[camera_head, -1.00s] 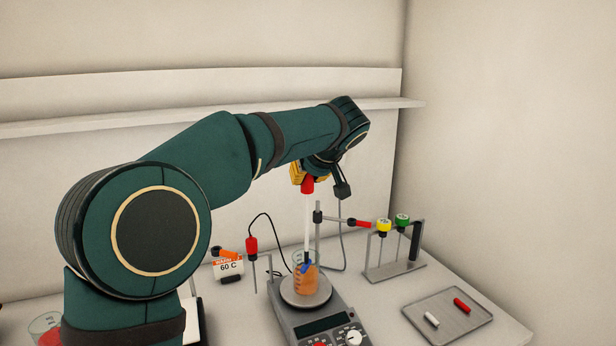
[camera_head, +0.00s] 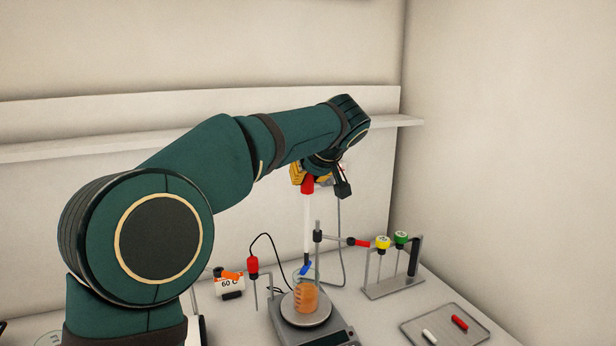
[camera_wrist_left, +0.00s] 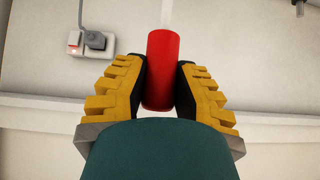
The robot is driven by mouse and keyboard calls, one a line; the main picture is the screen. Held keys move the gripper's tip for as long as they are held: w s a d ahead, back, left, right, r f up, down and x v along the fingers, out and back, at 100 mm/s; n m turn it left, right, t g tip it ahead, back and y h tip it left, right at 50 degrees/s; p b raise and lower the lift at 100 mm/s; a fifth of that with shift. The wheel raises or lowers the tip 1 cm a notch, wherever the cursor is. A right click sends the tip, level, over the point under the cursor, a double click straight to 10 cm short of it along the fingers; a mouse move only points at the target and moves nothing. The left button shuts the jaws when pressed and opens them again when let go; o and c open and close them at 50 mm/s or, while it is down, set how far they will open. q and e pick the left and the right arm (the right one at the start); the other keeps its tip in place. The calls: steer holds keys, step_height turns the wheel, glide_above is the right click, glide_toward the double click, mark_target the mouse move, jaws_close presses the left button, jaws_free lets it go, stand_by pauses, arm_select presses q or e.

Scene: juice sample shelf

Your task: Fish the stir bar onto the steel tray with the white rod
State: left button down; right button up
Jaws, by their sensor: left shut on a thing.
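My left gripper (camera_head: 301,174) is shut on the red handle (camera_wrist_left: 164,70) of the white rod (camera_head: 307,224) and holds it upright above the hotplate. A blue stir bar (camera_head: 304,269) hangs tilted at the rod's lower tip, around the rim of the beaker (camera_head: 306,298) with orange liquid. I cannot tell whether it fully clears the rim. The steel tray (camera_head: 418,323) lies at the right, with a white bar (camera_head: 429,336) and a red bar (camera_head: 460,323) on it. My right gripper is not in view.
The beaker stands on the hotplate stirrer (camera_head: 325,333). A clamp stand (camera_head: 318,236) rises close behind the rod. A red-topped probe (camera_head: 253,265) and a 60 C label (camera_head: 230,284) are left.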

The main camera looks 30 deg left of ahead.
arm_select(q)
steer(key=shift+r+p, duration=1.05)
steer(key=shift+r, duration=0.5)
steer(key=shift+r+p, duration=0.95)
steer(key=shift+r, duration=0.3)
steer(key=shift+d, duration=0.1)
